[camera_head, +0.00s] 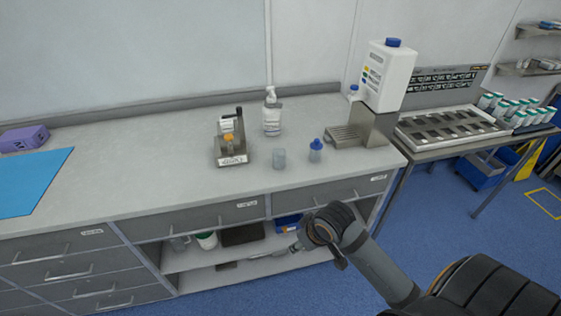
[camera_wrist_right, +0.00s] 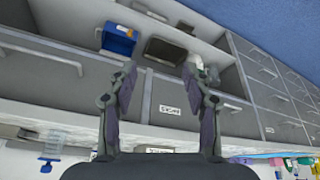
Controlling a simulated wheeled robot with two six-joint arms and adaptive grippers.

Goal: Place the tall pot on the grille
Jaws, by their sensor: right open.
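I cannot tell for sure which one is the tall pot. The grille (camera_head: 345,136) is the slotted metal tray under the white dispenser; nothing stands on it. My right gripper (camera_head: 297,247) is low in front of the open shelf, below the counter and apart from both vessels. In the right wrist view, its two fingers (camera_wrist_right: 160,85) are spread and empty. My left gripper is not in view.
The white dispenser (camera_head: 390,75) stands behind the grille. A small metal device (camera_head: 231,140) and a white pump bottle (camera_head: 272,112) stand left and behind. The counter's front edge and drawers (camera_head: 330,193) lie above my right gripper. The counter's left middle is clear.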

